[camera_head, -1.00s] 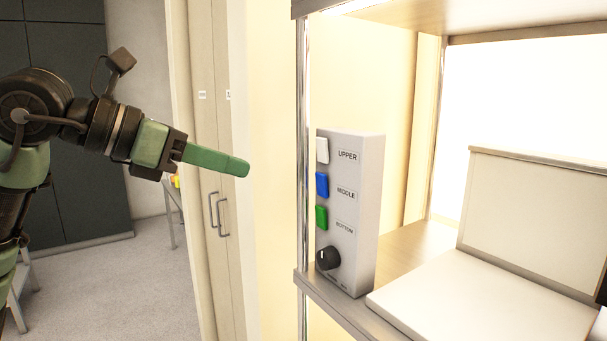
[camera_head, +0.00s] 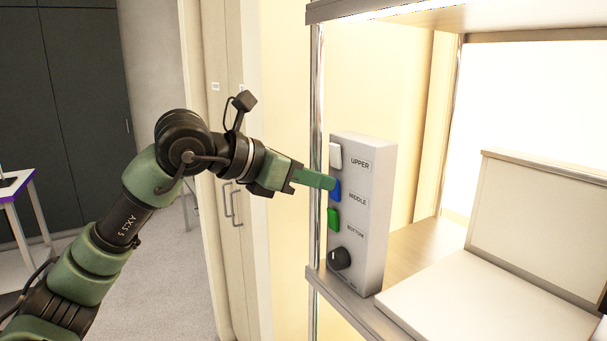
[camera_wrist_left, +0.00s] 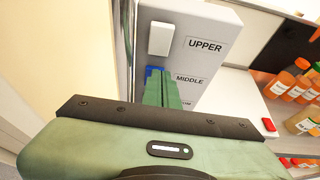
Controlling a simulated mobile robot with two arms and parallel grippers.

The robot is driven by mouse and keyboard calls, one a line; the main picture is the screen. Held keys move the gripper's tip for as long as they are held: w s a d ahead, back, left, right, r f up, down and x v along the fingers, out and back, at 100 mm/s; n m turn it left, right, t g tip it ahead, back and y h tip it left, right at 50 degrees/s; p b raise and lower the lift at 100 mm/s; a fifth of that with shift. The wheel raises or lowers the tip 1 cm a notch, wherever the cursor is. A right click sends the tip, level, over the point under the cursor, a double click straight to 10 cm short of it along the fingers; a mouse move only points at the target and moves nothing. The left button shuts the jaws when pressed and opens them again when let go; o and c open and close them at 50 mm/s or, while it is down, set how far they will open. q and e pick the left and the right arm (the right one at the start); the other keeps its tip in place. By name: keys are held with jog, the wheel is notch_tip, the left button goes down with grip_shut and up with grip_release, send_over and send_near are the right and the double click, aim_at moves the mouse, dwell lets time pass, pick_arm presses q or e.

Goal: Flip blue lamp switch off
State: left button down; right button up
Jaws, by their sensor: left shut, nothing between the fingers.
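A grey switch box (camera_head: 374,210) stands upright on the shelf, with labels UPPER, MIDDLE and BOTTOM. It also shows in the left wrist view (camera_wrist_left: 215,60). The blue switch (camera_head: 336,190) is beside the MIDDLE label and partly covered by my fingertips. In the left wrist view only a bit of the blue switch (camera_wrist_left: 152,71) shows behind the fingers. My left gripper (camera_head: 331,182) is shut and empty, with its tips at the blue switch; contact cannot be told for certain. The fingers also show in the left wrist view (camera_wrist_left: 163,85). My right gripper is not in view.
A white switch (camera_head: 336,155) sits above the blue one, a green switch (camera_head: 333,219) and a black knob (camera_head: 340,258) below. A metal shelf post (camera_head: 316,100) stands just left of the box. Orange-capped bottles (camera_wrist_left: 290,85) show in the left wrist view.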

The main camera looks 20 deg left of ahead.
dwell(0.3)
pick_arm(q)
jog(key=shift+w+d+r+g+y+p, duration=0.15)
jog(key=shift+w+d+g+y+p, duration=0.15)
jog(key=shift+p, duration=0.5)
jog(key=shift+a, duration=0.1)
jog(key=shift+r+p, duration=0.55)
jog(key=shift+r, duration=0.25)
jog(key=shift+r, duration=0.1)
